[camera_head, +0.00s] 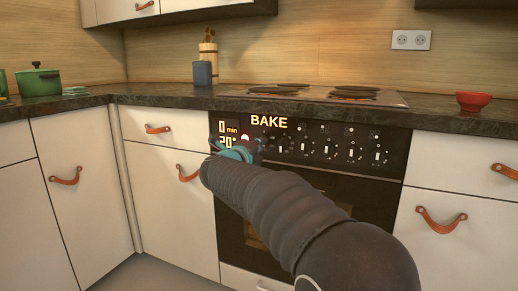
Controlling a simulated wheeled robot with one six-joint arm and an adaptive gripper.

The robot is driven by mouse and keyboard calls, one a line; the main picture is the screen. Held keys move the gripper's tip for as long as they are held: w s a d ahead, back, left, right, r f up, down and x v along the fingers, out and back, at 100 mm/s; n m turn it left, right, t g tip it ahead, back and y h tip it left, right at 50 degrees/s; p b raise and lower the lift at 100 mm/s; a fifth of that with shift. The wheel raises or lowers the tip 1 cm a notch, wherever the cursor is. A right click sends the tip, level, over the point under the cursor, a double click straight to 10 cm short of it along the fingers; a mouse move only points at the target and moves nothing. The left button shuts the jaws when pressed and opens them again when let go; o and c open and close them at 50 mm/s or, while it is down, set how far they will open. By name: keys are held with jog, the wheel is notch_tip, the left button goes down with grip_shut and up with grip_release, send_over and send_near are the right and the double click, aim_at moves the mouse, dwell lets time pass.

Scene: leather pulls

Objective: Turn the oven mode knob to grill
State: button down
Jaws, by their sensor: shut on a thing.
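The oven (325,190) stands below the cooktop, with a dark control panel (398,143) along its top. The panel shows "BAKE" in lit letters, with "0 min" and a partly covered "20" to the left. Several knobs with white marks run along the panel to the right. My gripper (246,150), with teal parts, is at the left part of the panel, just below the "BAKE" text. It is shut on a knob there, which my gripper and arm mostly hide. The knob's pointer direction cannot be seen.
Four hotplates sit on the cooktop (385,99). A red bowl (473,102) stands on the right counter, a green pot (39,82) on the left. Leather pulls (441,220) stick out from the white cabinet fronts. The oven door appears closed.

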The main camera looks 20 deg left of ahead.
jog(key=m, duration=0.7)
jog(key=shift+f, duration=0.2)
jog(key=m, duration=0.6)
jog(key=shift+a+m, duration=0.15)
jog(key=shift+m, duration=0.25)
jog(key=c, duration=1.2)
grip_release()
jog(key=shift+s, duration=0.1)
jog(key=s, duration=0.8)
jog(key=s+a, duration=0.1)
jog(key=s, duration=0.2)
jog(key=shift+s, duration=0.4)
